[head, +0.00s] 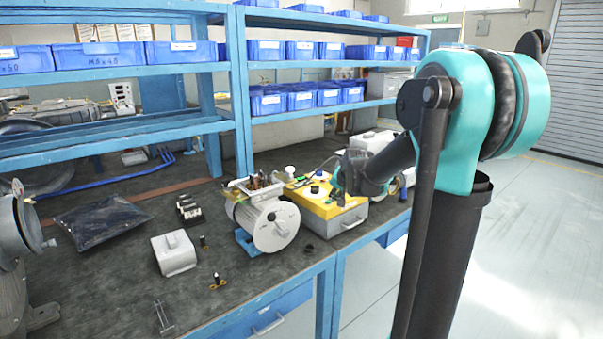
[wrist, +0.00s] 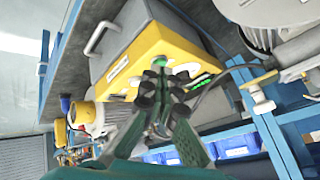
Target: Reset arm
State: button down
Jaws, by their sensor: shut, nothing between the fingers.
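My gripper (wrist: 160,68) shows in the wrist view with its dark fingertips together and nothing between them. It is above a yellow-topped grey box (wrist: 150,52), with a green lit spot close by on the box. In the head view my teal and black arm rises at the right and bends down toward the bench. My gripper is near the yellow-topped box (head: 330,203) there, partly hidden behind my wrist. I cannot tell whether the fingers touch the box.
A grey motor (head: 270,222) with an open terminal box stands left of the yellow-topped box. A light grey cover (head: 174,253), small parts and a dark bag (head: 101,219) lie on the bench (head: 115,290). Blue shelves (head: 240,100) hold blue bins behind. Open floor (head: 545,240) lies at right.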

jog(key=s+d+f+n+g, duration=0.1)
jog(key=s+f, duration=0.3)
jog(key=s, duration=0.7)
jog(key=s+d+f+n+g+h, duration=0.1)
jog(key=s+f, duration=0.4)
jog(key=s, duration=0.6)
jog(key=s+d+f+n+g, duration=0.1)
jog(key=s+f+n, duration=0.2)
jog(key=s, duration=0.8)
notch_tip(320, 180, down, 2)
jog(key=shift+s+d+f+g+h, duration=0.15)
jog(key=shift+s+f+g+h, duration=0.15)
jog(key=shift+g, duration=0.1)
jog(key=c, duration=2.2)
grip_release()
jog(key=shift+w+r, duration=0.1)
